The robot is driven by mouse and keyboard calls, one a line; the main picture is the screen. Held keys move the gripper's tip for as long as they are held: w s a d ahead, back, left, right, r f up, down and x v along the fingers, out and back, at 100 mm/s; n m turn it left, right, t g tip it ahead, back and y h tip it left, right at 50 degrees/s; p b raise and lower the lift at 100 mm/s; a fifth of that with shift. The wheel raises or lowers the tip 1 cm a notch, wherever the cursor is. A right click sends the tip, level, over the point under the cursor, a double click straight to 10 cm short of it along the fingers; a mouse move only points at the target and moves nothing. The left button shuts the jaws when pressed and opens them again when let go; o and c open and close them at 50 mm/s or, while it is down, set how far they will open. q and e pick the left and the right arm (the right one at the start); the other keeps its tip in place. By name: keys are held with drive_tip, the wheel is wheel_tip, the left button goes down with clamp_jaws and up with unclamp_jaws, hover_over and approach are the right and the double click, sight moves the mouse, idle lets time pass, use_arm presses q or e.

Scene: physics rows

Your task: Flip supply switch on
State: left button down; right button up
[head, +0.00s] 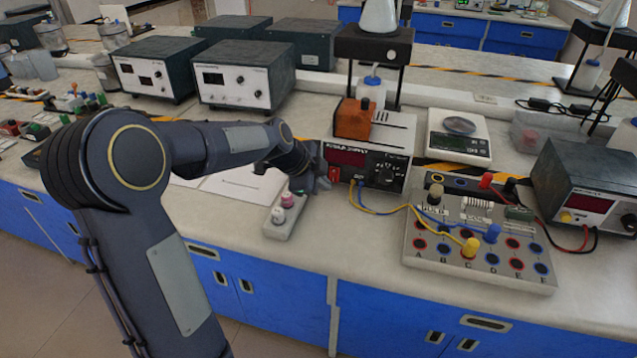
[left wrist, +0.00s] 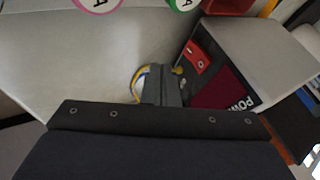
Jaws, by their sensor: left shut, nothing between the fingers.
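The power supply (head: 393,175) is a box with a dark red display and a dial on its front, standing on the bench. Its red rocker switch (head: 334,174) is at the lower left of the front. The supply (left wrist: 270,60) shows turned in the left wrist view, with the red switch (left wrist: 197,62) beside the dark display. My left gripper (head: 322,180) is at the left of the supply's front, close to the switch. Its shut, empty fingertips (left wrist: 162,82) appear just beside the switch; contact cannot be told. The display shows no readable digits.
A small grey holder (head: 283,227) with pink and white-topped pieces stands below my left gripper. A terminal board (head: 480,240) with blue and yellow cables lies right of it. An orange block (head: 353,119) sits on the supply. A scale (head: 459,140) stands behind.

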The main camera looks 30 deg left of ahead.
use_arm(q)
drive_tip(key=shift+v, duration=0.95)
drive_tip(key=v, duration=0.7)
drive_tip(key=shift+a+r, duration=0.25)
drive_tip(key=shift+r, duration=0.15)
use_arm(e)
drive_tip(key=shift+w+r, duration=0.1)
drive_tip(key=shift+w, duration=0.15)
use_arm(q)
drive_tip(key=shift+w, duration=0.1)
drive_tip(key=f+p, duration=0.1)
drive_tip(key=p, duration=0.7)
drive_tip(key=shift+a+f+g+p, duration=0.1)
drive_tip(key=shift+f+g+p, duration=0.1)
drive_tip(key=shift+g+p, duration=0.15)
use_arm(e)
wheel_tip(320, 180, up, 9)
drive_tip(key=shift+f, duration=0.2)
